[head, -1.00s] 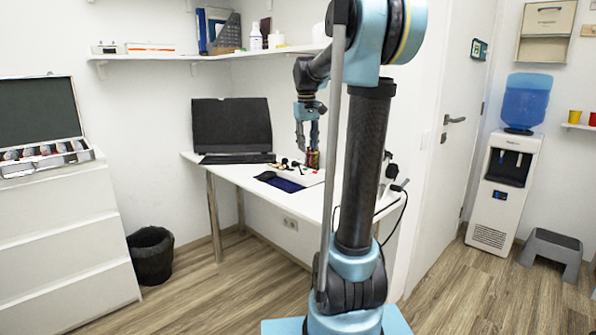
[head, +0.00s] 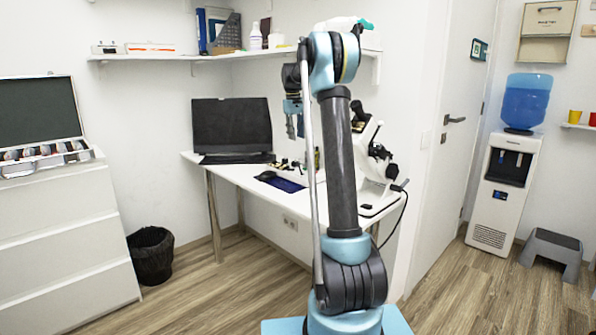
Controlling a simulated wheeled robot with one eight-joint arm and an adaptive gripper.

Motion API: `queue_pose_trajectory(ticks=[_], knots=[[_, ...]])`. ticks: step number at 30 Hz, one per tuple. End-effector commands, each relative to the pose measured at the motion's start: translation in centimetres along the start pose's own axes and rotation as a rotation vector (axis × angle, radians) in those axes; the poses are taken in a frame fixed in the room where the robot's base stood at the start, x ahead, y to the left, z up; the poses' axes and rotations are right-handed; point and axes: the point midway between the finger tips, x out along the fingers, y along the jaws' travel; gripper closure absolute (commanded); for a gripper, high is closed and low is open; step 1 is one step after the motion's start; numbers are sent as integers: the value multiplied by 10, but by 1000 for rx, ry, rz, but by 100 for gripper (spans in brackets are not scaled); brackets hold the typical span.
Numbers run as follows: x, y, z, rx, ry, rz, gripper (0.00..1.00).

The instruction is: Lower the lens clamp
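A white and black optical instrument (head: 373,190) stands on the right end of the white desk (head: 232,176), partly hidden behind my arm. The lens clamp is too small or hidden to make out on it. My gripper (head: 295,130) hangs over the desk, left of my arm and of the instrument. It points down, apart from the desk top. Its fingers are small and partly covered by my arm, so I cannot tell whether they are open or shut. I see nothing clearly held in it.
A dark blue mat (head: 283,184) and small items lie mid-desk. A wall shelf (head: 200,57) hangs above. A cable (head: 401,206) hangs at the desk's right edge. A black bin (head: 152,258) stands on the floor.

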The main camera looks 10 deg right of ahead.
Motion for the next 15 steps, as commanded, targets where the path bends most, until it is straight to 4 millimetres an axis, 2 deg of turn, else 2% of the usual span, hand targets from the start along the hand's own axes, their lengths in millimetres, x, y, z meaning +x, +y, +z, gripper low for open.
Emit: queue_pose_trajectory(ticks=[5, 15], knots=[[23, 0, 0, 0, 0, 0, 69], [84, 0, 1, 1, 0, 0, 69]])
